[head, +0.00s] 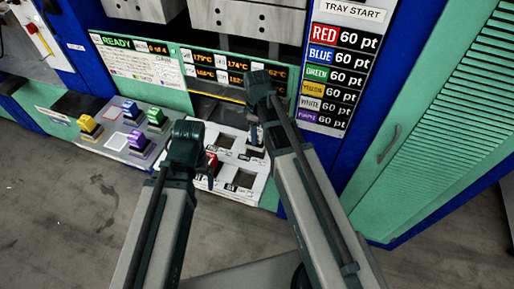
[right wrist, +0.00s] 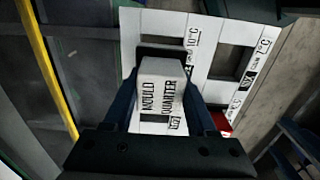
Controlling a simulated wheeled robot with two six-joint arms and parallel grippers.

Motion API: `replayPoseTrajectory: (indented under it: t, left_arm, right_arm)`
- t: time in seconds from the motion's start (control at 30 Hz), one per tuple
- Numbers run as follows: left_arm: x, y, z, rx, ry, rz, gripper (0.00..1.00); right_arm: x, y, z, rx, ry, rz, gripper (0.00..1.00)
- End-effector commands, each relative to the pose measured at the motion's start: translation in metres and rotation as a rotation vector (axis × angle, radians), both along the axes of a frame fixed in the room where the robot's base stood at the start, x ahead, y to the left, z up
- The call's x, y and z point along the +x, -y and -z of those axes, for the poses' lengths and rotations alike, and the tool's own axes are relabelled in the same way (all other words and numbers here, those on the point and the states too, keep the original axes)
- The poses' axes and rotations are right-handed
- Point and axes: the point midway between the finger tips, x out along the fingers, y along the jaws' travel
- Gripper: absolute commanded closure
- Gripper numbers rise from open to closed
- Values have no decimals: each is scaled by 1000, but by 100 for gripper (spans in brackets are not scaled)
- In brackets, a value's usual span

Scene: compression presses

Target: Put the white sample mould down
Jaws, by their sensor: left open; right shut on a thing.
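The white sample mould (right wrist: 162,75) is between the fingers of my right gripper (right wrist: 162,100) in the right wrist view. It is over the white panel with dark square openings (right wrist: 210,50); I cannot tell whether it touches the panel. In the head view my right gripper (head: 255,132) is over the far right part of this panel (head: 228,158), and the mould is mostly hidden there. My left gripper (head: 187,135) is open at the panel's left side; its fingertips are hard to see.
A red block (head: 212,161) sits on the panel beside my left gripper, also in the right wrist view (right wrist: 222,123). Yellow (head: 88,125), blue (head: 130,110), green (head: 155,117) and purple (head: 140,144) blocks stand on the tray to the left. The press front (head: 170,68) rises behind.

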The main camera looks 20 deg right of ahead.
Motion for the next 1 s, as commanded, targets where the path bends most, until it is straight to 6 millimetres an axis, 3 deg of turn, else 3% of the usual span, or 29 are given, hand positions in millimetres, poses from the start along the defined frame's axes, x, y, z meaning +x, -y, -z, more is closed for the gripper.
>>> replayPoseTrajectory:
  t: [0.03,0.37,0.7,1.0]
  left_arm:
    - [0,0,13,0,0,0,13]
    - [0,0,19,0,0,0,13]
    - [0,0,54,0,0,0,13]
    - [0,0,53,0,0,0,13]
  right_arm:
    - [0,0,13,0,0,0,100]
    - [0,0,19,0,0,0,100]
    - [0,0,54,0,0,0,100]
    - [0,0,53,0,0,0,100]
